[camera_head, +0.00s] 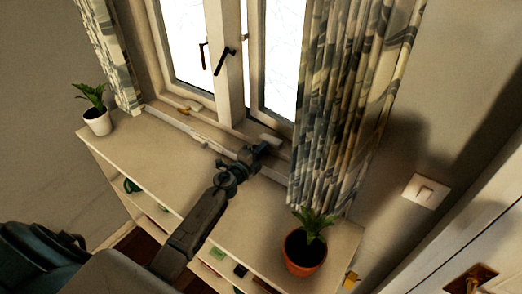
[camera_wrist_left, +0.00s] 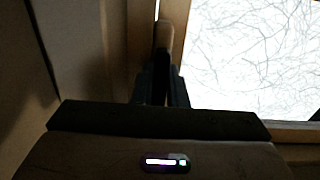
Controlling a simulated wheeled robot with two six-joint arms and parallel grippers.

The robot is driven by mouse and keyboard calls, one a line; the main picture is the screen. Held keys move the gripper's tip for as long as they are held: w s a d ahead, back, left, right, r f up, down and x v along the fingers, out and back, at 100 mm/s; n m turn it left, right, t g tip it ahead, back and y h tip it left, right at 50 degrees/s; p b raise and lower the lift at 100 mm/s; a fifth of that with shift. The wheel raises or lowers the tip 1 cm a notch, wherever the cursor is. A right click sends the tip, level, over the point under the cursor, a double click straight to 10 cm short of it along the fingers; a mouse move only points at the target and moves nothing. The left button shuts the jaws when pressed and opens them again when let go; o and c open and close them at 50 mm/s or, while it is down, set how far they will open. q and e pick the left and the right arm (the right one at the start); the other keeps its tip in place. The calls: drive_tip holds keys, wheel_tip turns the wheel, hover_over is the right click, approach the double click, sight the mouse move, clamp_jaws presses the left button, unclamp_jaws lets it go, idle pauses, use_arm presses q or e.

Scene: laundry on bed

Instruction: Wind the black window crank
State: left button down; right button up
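My left gripper (camera_head: 262,150) is at the window sill, low in front of the right window pane, just beside a pale crank housing (camera_head: 270,139). In the left wrist view its two fingers (camera_wrist_left: 161,92) stand close on either side of a narrow dark piece with a rounded brown end (camera_wrist_left: 164,36), which looks like the crank's handle. Whether the fingers press on it is too dark to tell. The crank's lower part is hidden behind the gripper in the head view. My right gripper is not in view.
Two black window handles (camera_head: 224,61) are on the frames above. Another pale crank with a tan handle (camera_head: 184,110) is on the sill to the left. A patterned curtain (camera_head: 345,100) hangs close right of the gripper. Potted plants stand on the shelf top (camera_head: 160,158), left (camera_head: 97,122) and right (camera_head: 304,252).

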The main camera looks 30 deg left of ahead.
use_arm(q)
drive_tip(key=shift+m, duration=0.3)
drive_tip(key=m, duration=0.4)
drive_tip(key=m+b, duration=0.1)
drive_tip(key=m, duration=0.4)
drive_tip(key=shift+f+m, duration=0.1)
drive_tip(key=shift+m, duration=0.3)
drive_tip(key=m+b, duration=0.1)
drive_tip(key=m, duration=0.4)
drive_tip(key=m+b, duration=0.1)
drive_tip(key=m, duration=0.5)
drive_tip(key=shift+b, duration=0.3)
drive_tip(key=c, duration=1.4)
unclamp_jaws()
drive_tip(key=shift+c, duration=0.2)
